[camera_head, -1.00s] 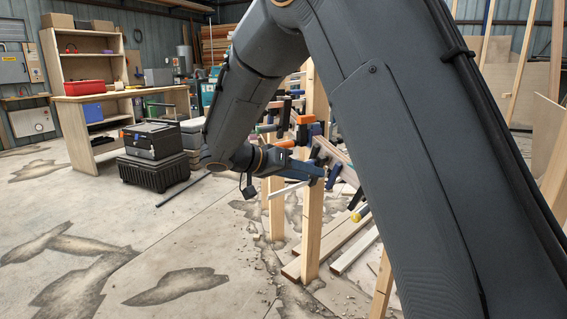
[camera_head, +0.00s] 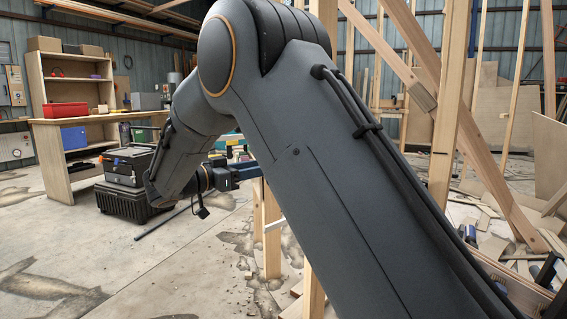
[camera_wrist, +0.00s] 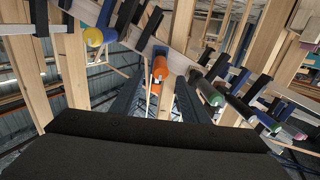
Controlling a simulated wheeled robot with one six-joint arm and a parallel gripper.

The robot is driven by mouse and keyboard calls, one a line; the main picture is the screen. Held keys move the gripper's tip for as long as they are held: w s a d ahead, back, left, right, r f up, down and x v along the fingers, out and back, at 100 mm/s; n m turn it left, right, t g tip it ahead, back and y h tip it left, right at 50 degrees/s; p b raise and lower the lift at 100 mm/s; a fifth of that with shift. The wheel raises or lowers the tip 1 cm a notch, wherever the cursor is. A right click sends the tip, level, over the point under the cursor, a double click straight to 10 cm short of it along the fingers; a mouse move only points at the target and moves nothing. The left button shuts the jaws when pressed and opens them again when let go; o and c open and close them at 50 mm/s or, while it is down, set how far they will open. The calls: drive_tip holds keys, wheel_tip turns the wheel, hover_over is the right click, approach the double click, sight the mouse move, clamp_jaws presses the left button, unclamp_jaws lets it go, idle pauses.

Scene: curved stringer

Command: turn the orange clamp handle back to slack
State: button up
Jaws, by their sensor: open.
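The orange clamp handle (camera_wrist: 160,69) shows near the middle of the wrist view, hanging below a pale curved wooden strip (camera_wrist: 165,55). My gripper (camera_wrist: 156,92) is open, its two dark fingers reaching up on either side of the line to the handle. The handle appears between or just beyond the fingertips; I cannot tell the depth or any contact. In the head view my gripper (camera_head: 240,172) is partly visible beyond my arm. My arm hides the orange handle there.
Wooden posts (camera_head: 271,235) stand close to my arm. Black cases (camera_head: 130,185) and a workbench (camera_head: 55,150) stand farther left, with open floor before them.

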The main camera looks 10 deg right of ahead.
drive_tip(key=b+x, duration=0.1)
drive_tip(key=x, duration=0.7)
drive_tip(key=shift+w+d, duration=0.15)
drive_tip(key=shift+d, duration=0.05)
clamp_jaws()
